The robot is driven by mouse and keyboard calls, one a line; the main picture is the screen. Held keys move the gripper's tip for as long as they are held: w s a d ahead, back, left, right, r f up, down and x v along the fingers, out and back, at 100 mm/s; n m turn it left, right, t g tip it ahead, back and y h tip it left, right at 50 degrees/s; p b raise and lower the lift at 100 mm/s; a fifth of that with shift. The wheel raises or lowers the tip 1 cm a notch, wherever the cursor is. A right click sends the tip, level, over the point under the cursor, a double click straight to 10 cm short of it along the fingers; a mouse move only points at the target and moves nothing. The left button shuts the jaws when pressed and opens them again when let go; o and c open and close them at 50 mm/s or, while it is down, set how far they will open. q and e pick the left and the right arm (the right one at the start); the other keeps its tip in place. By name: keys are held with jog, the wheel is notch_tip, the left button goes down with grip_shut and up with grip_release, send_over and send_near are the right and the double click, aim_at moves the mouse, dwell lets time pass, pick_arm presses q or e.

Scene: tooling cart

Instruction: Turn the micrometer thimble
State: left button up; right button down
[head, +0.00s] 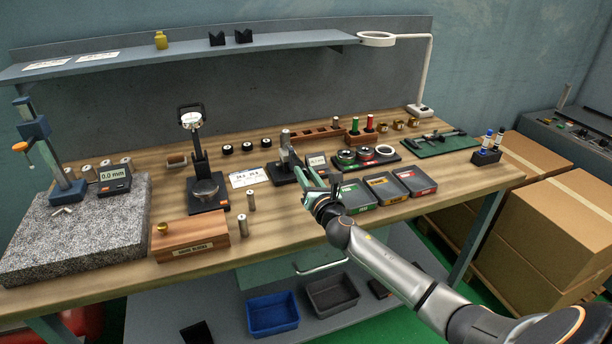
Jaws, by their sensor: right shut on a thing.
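The micrometer (286,150) stands upright on a dark base (281,175) near the middle of the bench. A small display (316,160) sits just to its right. My right gripper (308,175) comes in from the lower right and is at the micrometer's right side, in front of the display. Its jaws are shut on what appears to be the thimble, which the fingers mostly hide. My left gripper is not in view.
Three lidded trays with green, yellow and red labels (382,188) lie just right of my right gripper. A printed card (249,177) lies left of the micrometer. Bare wood shows at the front.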

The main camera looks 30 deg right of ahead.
jog(key=m, duration=0.6)
jog(key=shift+f+m, duration=0.1)
jog(key=shift+m, duration=0.2)
jog(key=m, duration=0.6)
jog(key=shift+d+b, duration=0.1)
jog(key=shift+b, duration=0.25)
jog(key=c, duration=1)
grip_release()
jog(key=shift+s, duration=0.2)
jog(key=v, duration=1.2)
jog(key=shift+s, duration=0.1)
